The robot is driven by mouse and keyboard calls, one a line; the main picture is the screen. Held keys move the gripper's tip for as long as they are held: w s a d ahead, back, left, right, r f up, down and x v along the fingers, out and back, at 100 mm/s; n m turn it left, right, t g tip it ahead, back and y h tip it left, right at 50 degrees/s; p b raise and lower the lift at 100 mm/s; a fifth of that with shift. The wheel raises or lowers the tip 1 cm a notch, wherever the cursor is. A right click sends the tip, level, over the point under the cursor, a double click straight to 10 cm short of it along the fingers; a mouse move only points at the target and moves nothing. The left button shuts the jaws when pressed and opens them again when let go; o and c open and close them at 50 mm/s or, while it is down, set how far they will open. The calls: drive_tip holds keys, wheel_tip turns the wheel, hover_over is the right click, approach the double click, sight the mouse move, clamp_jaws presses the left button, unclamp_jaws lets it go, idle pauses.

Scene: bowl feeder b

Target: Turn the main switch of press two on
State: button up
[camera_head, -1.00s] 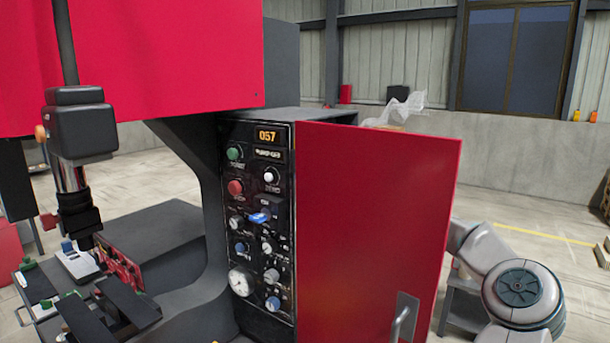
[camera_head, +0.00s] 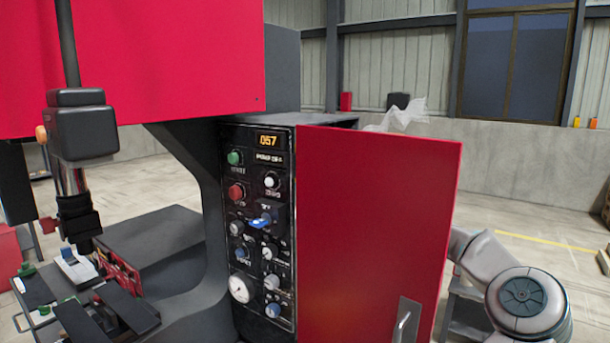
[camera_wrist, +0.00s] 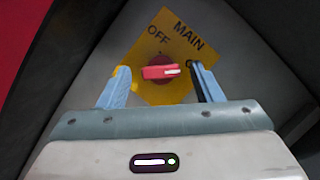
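The main switch shows in the wrist view as a red handle (camera_wrist: 152,72) on a yellow plate (camera_wrist: 182,48) marked MAIN and OFF. A second label at the plate's right is mostly hidden by a finger. The handle lies about level in the picture, its white mark at the right end, on the side of the hidden label and away from OFF. My gripper (camera_wrist: 160,69) is open, one finger to each side of the handle, with gaps visible between. In the head view the switch and gripper are hidden; press two's red panel (camera_head: 375,235) stands before my arm.
A control panel (camera_head: 258,165) with buttons, knobs, a gauge and a display reading 057 faces the head camera. The red panel beside it carries a metal handle (camera_head: 405,322). A work table with small fixtures stands at the left. Open floor lies at the right.

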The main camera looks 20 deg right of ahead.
drive_tip(key=b+v, duration=0.3)
drive_tip(key=v, duration=1.1)
drive_tip(key=shift+a, duration=0.1)
